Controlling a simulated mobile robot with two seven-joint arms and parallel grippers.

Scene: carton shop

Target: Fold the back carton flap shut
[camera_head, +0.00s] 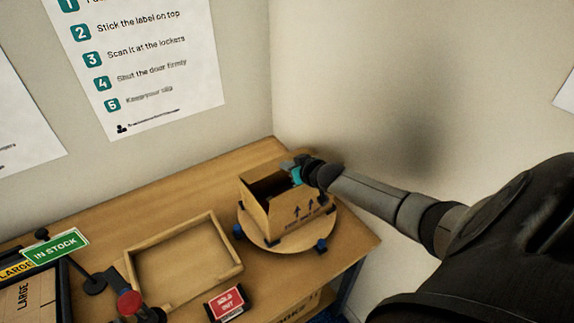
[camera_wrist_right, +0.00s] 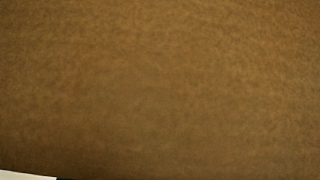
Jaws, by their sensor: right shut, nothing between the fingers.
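The open carton (camera_head: 290,215) stands on a round wooden turntable (camera_head: 318,240) at the back right of the table. Its top shows a dark opening on the left side. My right gripper (camera_head: 293,170) is shut and empty at the carton's top, by its back right edge. The gripper and wrist hide part of the top, so I cannot tell exactly how the back flap stands. In the right wrist view, a plain brown cardboard surface (camera_wrist_right: 160,90) fills nearly the whole picture, very close. My left gripper is not in view.
An empty wooden tray (camera_head: 190,258) lies left of the carton. Walls rise behind the table (camera_head: 170,204).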

